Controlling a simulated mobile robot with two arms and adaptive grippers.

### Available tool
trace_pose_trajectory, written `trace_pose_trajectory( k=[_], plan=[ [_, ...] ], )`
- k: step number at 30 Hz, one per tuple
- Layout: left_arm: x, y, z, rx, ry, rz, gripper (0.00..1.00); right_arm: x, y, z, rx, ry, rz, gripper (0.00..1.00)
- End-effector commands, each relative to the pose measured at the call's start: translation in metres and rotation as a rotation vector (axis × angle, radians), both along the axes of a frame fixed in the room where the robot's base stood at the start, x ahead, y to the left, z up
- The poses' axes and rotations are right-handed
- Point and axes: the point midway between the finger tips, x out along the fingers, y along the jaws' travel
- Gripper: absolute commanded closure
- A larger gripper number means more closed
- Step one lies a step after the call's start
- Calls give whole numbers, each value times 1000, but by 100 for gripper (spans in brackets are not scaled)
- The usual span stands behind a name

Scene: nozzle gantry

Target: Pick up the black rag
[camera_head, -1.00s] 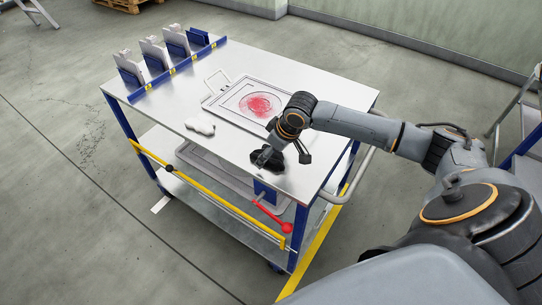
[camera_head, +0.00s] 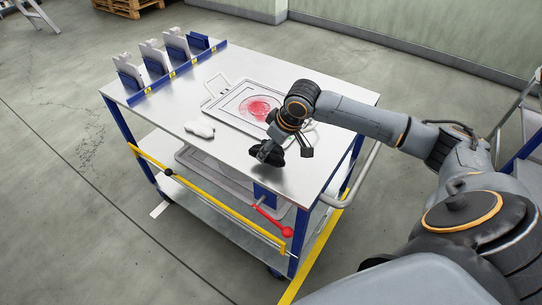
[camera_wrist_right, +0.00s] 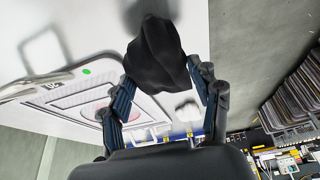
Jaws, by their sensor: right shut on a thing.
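The black rag (camera_wrist_right: 157,55) is bunched between the two fingers of my right gripper (camera_wrist_right: 165,88) in the wrist view. In the head view the rag (camera_head: 270,155) hangs from my right gripper (camera_head: 276,143) above the front part of the cart's top, with a dark shadow below it on the metal. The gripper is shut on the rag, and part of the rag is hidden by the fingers. My left gripper is not in view.
A white cloth (camera_head: 200,129) lies on the cart top (camera_head: 232,160), left of the rag. Behind is a framed tray (camera_head: 228,104) with a red stain. Several upright holders (camera_head: 160,62) line the back left edge. A yellow bar and red lever (camera_head: 275,220) are at the front.

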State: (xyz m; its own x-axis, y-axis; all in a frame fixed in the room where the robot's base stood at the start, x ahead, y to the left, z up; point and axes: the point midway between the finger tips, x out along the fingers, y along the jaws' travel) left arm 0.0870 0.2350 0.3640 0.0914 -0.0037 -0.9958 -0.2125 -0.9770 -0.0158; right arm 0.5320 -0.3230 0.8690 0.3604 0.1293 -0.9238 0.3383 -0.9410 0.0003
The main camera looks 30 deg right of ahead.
Motion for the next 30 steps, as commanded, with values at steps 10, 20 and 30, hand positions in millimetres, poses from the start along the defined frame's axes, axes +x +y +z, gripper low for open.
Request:
trace_pose_trajectory(
  k=[10, 20, 30],
  plan=[
    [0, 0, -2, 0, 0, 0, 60, -53, 56, 73, 0, -3, 8, 64],
    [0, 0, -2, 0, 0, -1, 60, -91, 95, 98, 1, -1, 3, 64],
    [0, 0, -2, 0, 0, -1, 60, -98, 101, 101, 0, 1, -1, 64]
  ],
)
